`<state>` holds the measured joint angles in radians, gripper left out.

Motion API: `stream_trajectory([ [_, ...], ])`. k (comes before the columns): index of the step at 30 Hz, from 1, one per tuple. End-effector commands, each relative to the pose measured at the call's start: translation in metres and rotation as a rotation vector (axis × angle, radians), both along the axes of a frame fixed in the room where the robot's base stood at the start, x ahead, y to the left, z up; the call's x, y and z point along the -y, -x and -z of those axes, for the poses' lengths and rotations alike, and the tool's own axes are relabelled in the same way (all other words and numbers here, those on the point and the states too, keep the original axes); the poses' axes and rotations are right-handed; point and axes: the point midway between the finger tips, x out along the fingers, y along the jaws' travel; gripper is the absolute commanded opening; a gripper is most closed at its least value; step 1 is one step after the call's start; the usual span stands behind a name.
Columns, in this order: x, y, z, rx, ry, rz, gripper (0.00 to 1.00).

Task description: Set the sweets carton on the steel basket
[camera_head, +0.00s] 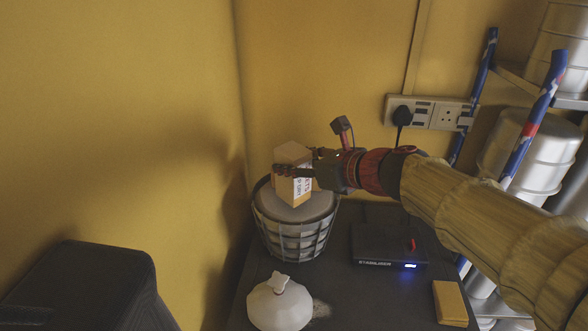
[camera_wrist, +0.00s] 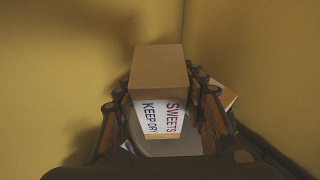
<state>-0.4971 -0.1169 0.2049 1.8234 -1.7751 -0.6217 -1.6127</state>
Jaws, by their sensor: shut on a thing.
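The sweets carton (camera_head: 293,188) is a tan box with a white label. The wrist view shows it between the fingers, with "SWEETS" and "KEEP DRY" on its label (camera_wrist: 162,115). My gripper (camera_head: 290,171) is shut on the carton, reaching in from the right; its fingers also show on both sides of the box in the wrist view (camera_wrist: 159,88). The steel basket (camera_head: 290,238) stands on the dark surface against the wall, with a grey round top. The carton is over that top; I cannot tell whether its underside touches.
A white knobbed jar (camera_head: 280,305) stands in front of the basket. A black stabilizer box (camera_head: 388,246) and a yellow block (camera_head: 450,303) lie to the right. Steel canisters (camera_head: 530,152) and blue posts are at far right. Walls close in behind and left.

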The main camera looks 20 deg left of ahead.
Motion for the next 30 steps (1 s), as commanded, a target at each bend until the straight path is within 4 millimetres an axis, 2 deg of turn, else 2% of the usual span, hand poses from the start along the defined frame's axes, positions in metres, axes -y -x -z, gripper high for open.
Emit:
stream_trajectory([
  [4,0.000,0.000,0.015,0.000,0.000,0.000,0.07],
  [17,0.000,0.000,0.021,0.000,-0.001,0.000,0.07],
  [18,0.000,0.000,0.021,0.000,0.000,0.000,0.43],
  [26,0.000,0.000,0.020,0.000,0.000,0.000,0.58],
  [30,0.000,0.000,0.020,0.000,0.000,0.000,0.59],
])
